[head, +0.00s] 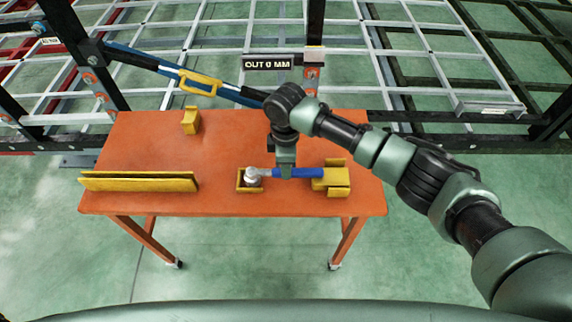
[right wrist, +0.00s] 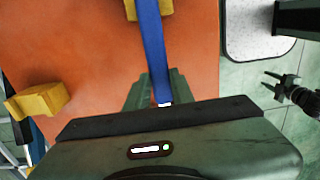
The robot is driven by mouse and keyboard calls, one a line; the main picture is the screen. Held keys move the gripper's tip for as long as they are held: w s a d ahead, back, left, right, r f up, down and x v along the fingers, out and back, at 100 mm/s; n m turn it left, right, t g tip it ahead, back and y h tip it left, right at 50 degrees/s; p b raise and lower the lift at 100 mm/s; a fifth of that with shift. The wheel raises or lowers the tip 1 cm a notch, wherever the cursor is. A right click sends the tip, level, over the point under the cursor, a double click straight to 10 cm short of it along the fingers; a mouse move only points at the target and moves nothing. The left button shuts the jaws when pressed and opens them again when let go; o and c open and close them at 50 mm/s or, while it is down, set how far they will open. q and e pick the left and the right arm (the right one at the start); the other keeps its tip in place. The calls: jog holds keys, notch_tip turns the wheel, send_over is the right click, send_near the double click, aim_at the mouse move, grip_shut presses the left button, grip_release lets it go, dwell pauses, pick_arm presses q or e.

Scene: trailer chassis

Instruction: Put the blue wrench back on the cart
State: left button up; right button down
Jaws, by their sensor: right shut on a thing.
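The blue wrench (head: 298,172) lies level across the orange cart (head: 230,140), its silver head to the left. The head (head: 252,175) is at a small yellow holder (head: 247,187); the handle's right end is at a yellow block holder (head: 336,178). I cannot tell whether it rests in them or hovers slightly above. My right gripper (head: 285,171) points down, shut on the handle. In the right wrist view, the blue handle (right wrist: 152,50) runs from my fingers (right wrist: 155,92) over a yellow holder. My left gripper (right wrist: 283,86) seems to show there, empty, fingers apart.
A long yellow rack (head: 138,181) lies at the cart's front left, and a small yellow block (head: 191,121) stands near its back edge. The cart's left middle is clear.

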jog(key=shift+p, duration=0.6)
dwell(0.8)
jog(key=c, duration=0.6)
grip_release()
jog(key=shift+s, duration=0.1)
jog(key=shift+c, duration=0.2)
jog(key=shift+r, duration=0.1)
notch_tip(320, 180, up, 8)
jog(key=p, duration=0.7)
jog(key=shift+p, duration=0.4)
